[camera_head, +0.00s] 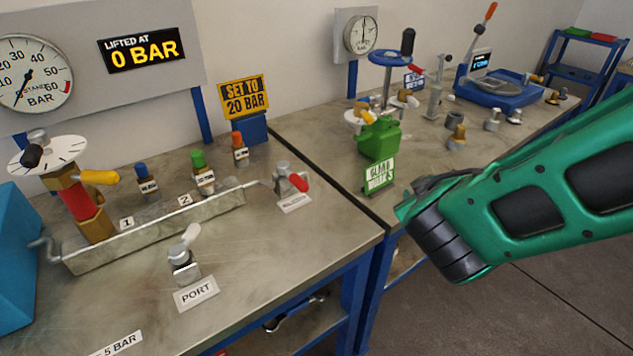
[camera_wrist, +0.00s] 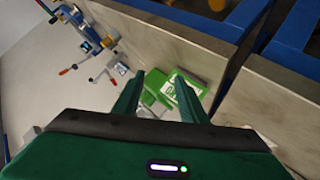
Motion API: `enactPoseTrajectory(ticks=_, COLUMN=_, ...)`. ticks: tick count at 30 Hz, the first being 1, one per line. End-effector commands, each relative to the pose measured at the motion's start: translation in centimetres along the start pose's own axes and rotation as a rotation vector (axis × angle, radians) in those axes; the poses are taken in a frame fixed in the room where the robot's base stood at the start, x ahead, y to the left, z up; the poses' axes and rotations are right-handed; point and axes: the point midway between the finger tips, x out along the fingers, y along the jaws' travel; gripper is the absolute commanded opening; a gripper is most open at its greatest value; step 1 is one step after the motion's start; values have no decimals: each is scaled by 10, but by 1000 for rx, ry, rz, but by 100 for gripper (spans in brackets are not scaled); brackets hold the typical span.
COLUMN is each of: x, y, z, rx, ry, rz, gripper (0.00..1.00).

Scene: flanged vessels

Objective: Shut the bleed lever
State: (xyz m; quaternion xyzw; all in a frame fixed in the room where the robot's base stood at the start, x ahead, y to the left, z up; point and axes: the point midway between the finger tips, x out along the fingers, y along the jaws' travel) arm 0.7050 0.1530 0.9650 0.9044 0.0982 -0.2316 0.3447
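A small metal valve (camera_head: 283,179) with a red lever (camera_head: 298,183) stands near the right edge of the left bench. The tag (camera_head: 295,203) before it is too small to read surely; I take this to be the bleed lever. The red lever slants down to the right. My gripper (camera_wrist: 158,80) is open in the wrist view, its two green fingers apart with nothing held. The green gland block (camera_wrist: 157,93) lies beyond them. In the head view my green arm comes in from the right, and the fingers are not clearly visible. The lever is not identifiable in the wrist view.
A metal rail (camera_head: 165,229) runs across the left bench. A port valve (camera_head: 183,262) with a pale lever stands in front. The green gland block also shows in the head view (camera_head: 378,140) on the right bench. A gap separates the benches. The display (camera_head: 144,48) reads "0 BAR".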

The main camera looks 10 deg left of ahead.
Motion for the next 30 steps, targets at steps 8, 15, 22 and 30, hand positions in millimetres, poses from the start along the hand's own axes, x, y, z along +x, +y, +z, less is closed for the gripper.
enactPoseTrajectory(ticks=8, x=-55, y=-141, z=-91, rx=-241, ry=389, rz=-152, gripper=38)
enactPoseTrajectory(ticks=15, x=-85, y=-188, z=-113, rx=-310, ry=521, rz=-210, gripper=38)
enactPoseTrajectory(ticks=22, x=-66, y=-196, z=-124, rx=-311, ry=525, rz=-210, gripper=38)
enactPoseTrajectory(ticks=30, x=-25, y=-208, z=-146, rx=-310, ry=524, rz=-210, gripper=38)
